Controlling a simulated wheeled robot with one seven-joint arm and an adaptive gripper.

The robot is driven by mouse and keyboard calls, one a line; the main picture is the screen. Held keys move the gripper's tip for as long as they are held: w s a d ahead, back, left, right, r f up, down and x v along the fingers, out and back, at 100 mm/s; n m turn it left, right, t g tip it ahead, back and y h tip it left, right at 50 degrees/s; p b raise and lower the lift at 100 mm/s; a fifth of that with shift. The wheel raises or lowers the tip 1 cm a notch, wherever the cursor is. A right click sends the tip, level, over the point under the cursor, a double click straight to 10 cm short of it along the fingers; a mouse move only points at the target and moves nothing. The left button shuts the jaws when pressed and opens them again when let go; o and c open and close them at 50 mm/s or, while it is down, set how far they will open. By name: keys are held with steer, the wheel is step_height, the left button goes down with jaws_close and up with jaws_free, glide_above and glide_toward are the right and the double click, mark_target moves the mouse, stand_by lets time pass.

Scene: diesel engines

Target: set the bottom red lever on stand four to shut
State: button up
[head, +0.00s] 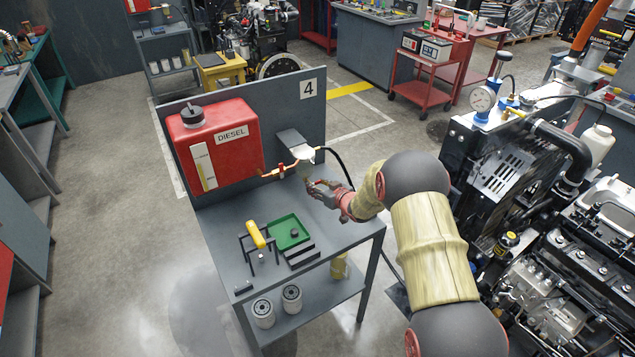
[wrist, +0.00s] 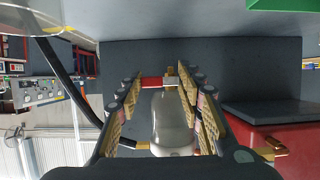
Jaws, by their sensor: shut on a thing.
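Stand four, a grey bench with a back panel (head: 312,112) marked 4, carries a pale filter bowl (head: 304,156). The bowl also shows upside down in the wrist view (wrist: 172,125). The bottom red lever (wrist: 152,83) sits by a brass fitting at the bowl's lower end, between my fingertips. My gripper (wrist: 160,80) is shut on this lever; it also shows just below the bowl in the head view (head: 318,187). A brass line with a red part (head: 280,172) runs from the tank to the filter. The bottom lever is too small to make out in the head view.
A red diesel tank (head: 215,145) stands left of the filter. A black hose (head: 340,162) curves close to my gripper. An engine (head: 560,240) stands at the right.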

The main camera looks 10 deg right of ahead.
stand_by(0.4)
steer(key=o, duration=1.2)
steer(key=shift+c, duration=0.2)
steer(key=shift+s, duration=0.1)
steer(key=v, duration=1.1)
steer(key=shift+s+d+r, duration=0.15)
steer(key=shift+s+r, duration=0.05)
steer(key=shift+s, duration=0.15)
